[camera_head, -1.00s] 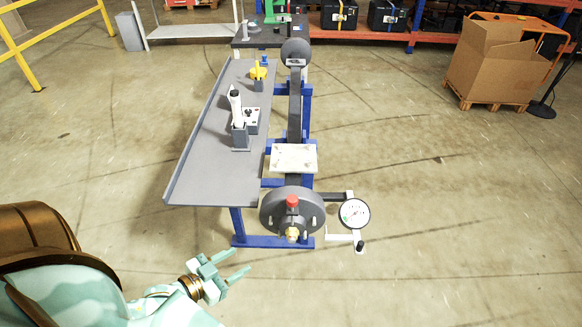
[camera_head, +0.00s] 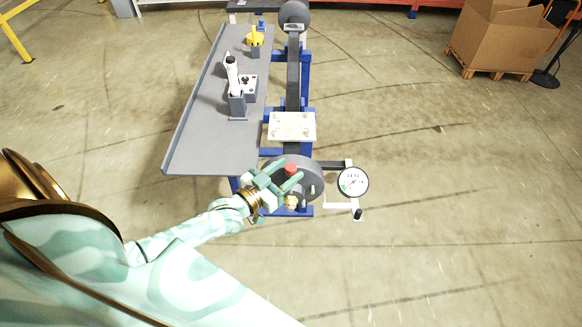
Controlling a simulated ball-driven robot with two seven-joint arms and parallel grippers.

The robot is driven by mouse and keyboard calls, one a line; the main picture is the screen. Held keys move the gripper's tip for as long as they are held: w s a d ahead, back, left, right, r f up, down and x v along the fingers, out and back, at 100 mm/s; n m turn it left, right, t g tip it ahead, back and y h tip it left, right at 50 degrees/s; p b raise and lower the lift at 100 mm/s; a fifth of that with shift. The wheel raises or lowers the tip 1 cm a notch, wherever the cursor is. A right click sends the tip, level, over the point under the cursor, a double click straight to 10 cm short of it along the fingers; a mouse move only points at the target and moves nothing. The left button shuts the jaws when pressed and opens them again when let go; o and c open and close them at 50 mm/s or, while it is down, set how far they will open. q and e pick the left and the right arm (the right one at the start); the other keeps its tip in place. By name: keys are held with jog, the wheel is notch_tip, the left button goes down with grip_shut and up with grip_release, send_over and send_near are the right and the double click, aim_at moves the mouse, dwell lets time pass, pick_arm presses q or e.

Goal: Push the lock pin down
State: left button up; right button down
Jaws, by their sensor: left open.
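A red knob (camera_head: 291,169), which looks like the lock pin, stands on the round grey hub (camera_head: 312,178) at the near end of the blue-framed stand. My left gripper (camera_head: 289,174) is open, in front of the hub, with its two fingertips reaching to either side of the red knob. I cannot tell whether they touch it. The fingers cover part of the hub. A brass fitting (camera_head: 291,203) shows just below. My right gripper is not in view.
A round dial gauge (camera_head: 353,182) stands out to the right of the hub. A pale plate (camera_head: 292,126) lies behind it.

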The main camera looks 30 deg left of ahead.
aim_at(291, 175)
pick_arm(q)
jog(key=shift+x, duration=1.05)
jog(key=shift+c, duration=0.7)
grip_shut()
notch_tip(291, 175, down, 3)
jog(key=shift+b, duration=1.05)
jog(key=shift+o, duration=0.7)
grip_release()
jog(key=shift+r, duration=0.1)
